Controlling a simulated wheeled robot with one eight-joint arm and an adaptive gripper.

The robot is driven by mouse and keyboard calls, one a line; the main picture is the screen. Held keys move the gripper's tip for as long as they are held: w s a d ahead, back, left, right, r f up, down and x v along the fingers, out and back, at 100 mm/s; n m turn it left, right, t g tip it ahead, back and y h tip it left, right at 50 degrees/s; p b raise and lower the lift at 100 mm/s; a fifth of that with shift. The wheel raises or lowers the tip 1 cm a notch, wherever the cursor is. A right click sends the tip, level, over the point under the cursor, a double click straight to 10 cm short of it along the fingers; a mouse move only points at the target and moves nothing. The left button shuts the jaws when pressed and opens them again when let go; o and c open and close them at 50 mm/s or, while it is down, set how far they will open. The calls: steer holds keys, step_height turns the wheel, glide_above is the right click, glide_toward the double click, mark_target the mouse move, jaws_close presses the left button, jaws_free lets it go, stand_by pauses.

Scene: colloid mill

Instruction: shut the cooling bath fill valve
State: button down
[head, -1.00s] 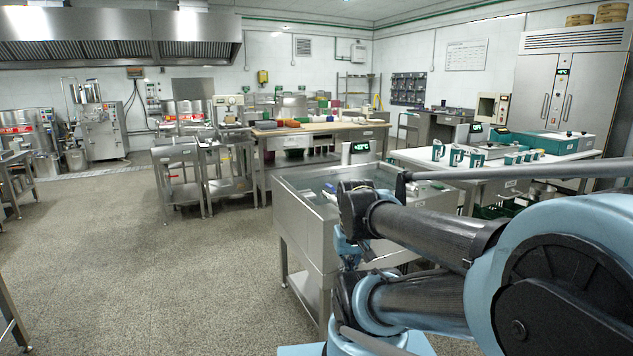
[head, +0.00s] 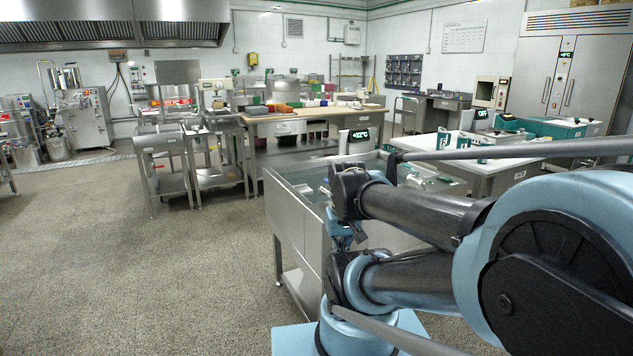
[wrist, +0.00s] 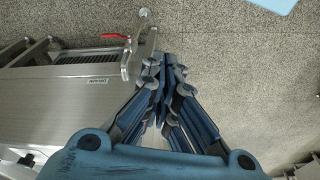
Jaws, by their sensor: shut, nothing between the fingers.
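A steel bath (head: 296,226) on legs, with a lit display (head: 358,135) at its far end, stands just ahead in the head view. My arm covers part of it. In the wrist view, a red lever (wrist: 115,36) sits on a metal fitting at the end of a steel body (wrist: 70,105) with a small label (wrist: 96,80) that I cannot read surely. I cannot tell whether this lever is the fill valve. My gripper (wrist: 163,66) is shut and empty, to the right of and below the lever in the picture, apart from it.
A wood-topped table (head: 310,112) and steel carts (head: 163,165) stand beyond the bath. A white table (head: 490,165) with teal devices is at the right. Open speckled floor (head: 150,270) lies to the left.

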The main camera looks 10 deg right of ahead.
mark_target(328, 182)
steer(key=w+r+n+h, duration=0.2)
steer(key=w+r+n, duration=0.9)
steer(key=w+r, duration=0.25)
steer(key=w+a+r+n, duration=0.1)
steer(key=w+a+n, duration=0.1)
steer(key=w, duration=0.4)
steer(key=w+a+r+n+h, duration=0.1)
steer(key=w+a+r+n, duration=0.1)
steer(key=w+n, duration=0.3)
steer(key=w+a+r+n+h, duration=0.1)
steer(key=w+a+n, duration=0.2)
steer(key=w, duration=0.4)
steer(key=shift+a+r+n+g, duration=0.3)
steer(key=shift+r+n, duration=0.05)
steer(key=shift+n, duration=0.15)
steer(key=shift+f, duration=0.1)
steer(key=x, duration=0.3)
steer(key=d+x, duration=0.1)
steer(key=x, duration=0.6)
steer(key=shift+w+d, duration=0.2)
steer(key=shift+d, duration=0.3)
steer(key=shift+w+d, duration=0.35)
steer(key=shift+d, duration=0.6)
steer(key=shift+w, duration=0.1)
